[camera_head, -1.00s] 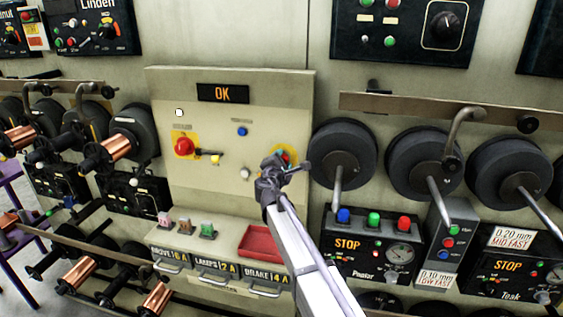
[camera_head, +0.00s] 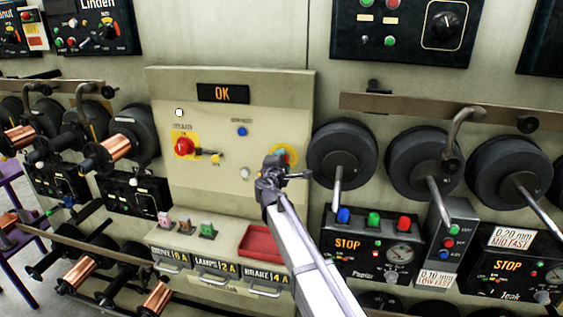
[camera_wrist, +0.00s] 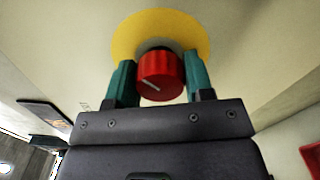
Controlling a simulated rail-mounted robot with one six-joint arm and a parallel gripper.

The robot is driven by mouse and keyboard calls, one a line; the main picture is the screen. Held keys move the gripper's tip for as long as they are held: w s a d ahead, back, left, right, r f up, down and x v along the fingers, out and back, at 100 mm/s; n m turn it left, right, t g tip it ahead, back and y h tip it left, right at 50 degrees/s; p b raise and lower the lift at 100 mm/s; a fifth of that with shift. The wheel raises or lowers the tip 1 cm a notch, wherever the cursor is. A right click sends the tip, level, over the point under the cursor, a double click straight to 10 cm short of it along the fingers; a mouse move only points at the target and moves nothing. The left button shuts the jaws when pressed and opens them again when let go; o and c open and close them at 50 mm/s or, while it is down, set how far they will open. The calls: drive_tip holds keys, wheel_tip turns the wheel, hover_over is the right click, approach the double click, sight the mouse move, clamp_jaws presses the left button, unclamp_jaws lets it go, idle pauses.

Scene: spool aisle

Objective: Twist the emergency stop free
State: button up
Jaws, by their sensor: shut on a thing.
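The emergency stop is a red round knob (camera_wrist: 161,76) on a yellow disc (camera_wrist: 190,25), seen in the wrist view. Its side carries a short pale slanted mark. My gripper (camera_wrist: 159,80) has one green-padded finger on each side of the knob and is shut on it. In the head view my gripper (camera_head: 276,164) is at the right of the beige panel (camera_head: 215,190). It hides the knob there, and only part of the yellow disc (camera_head: 291,153) shows behind it.
A red rotary handle (camera_head: 184,147) on a yellow plate sits left on the panel, with a blue button (camera_head: 242,132) between. A red tray (camera_head: 268,243) lies below. Black spools (camera_head: 342,153) stand close on the right.

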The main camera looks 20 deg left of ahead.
drive_tip(key=o, duration=0.9)
drive_tip(key=shift+o, duration=0.2)
drive_tip(key=s+d, duration=0.1)
drive_tip(key=s, duration=0.9)
drive_tip(key=shift+s+d, duration=0.15)
drive_tip(key=shift+s, duration=0.2)
